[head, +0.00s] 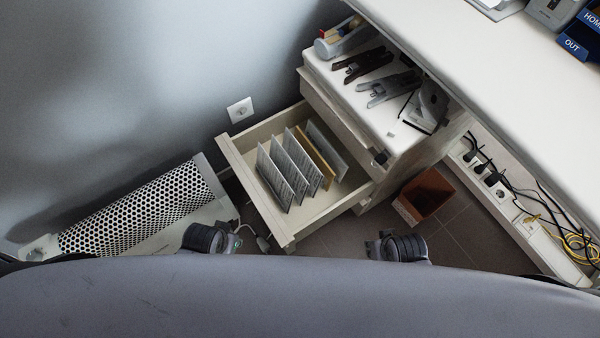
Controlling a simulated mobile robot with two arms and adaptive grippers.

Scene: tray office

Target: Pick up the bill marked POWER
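Several upright papers (285,172) stand in a row in the open drawer (235,163), with a tan sheet (315,157) among them. Print shows on the front ones but is too small to read, so I cannot tell which is the POWER bill. My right gripper (377,248) is low in the head view, to the right of the drawer's near corner and apart from the papers. My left gripper (232,240) is low on the left, left of the drawer front. Both are seen mostly from behind; their fingers are too hidden to tell open from shut.
The drawer unit (350,95) carries a tape dispenser (343,38), staplers (362,64) and a grey holder (428,105). The white desk (480,60) holds blue HOME and OUT trays (574,46). A perforated heater (140,213), brown bin (424,195) and cables (540,205) stand around.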

